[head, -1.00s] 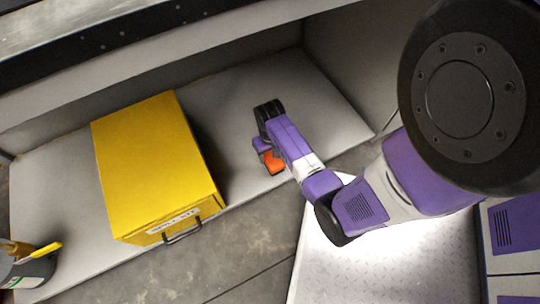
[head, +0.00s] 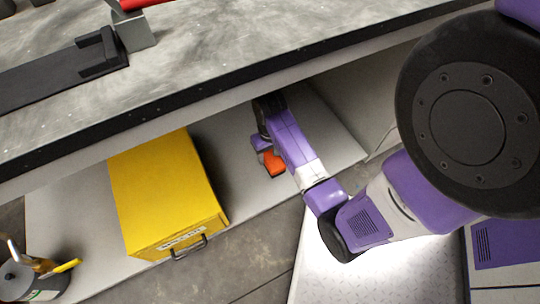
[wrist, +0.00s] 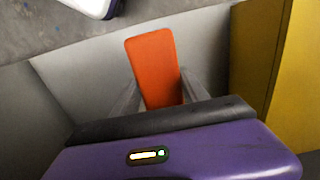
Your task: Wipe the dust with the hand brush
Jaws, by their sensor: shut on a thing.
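An orange block-like piece, which I take for the hand brush (wrist: 153,60), stands between the two grey fingers of my gripper (wrist: 160,88) in the wrist view. My gripper is shut on it. In the head view the orange brush (head: 274,163) shows beside my gripper (head: 264,147), low over the grey shelf (head: 230,135) under the bench. Its bristles are hidden, and I cannot tell whether it touches the shelf. I cannot make out any dust in these views.
A yellow box with a handle (head: 165,190) stands on the shelf left of my arm. The benchtop edge (head: 250,78) overhangs the shelf. A grey container with yellow-handled tools (head: 35,280) is at the lower left. Bare shelf lies right of my gripper.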

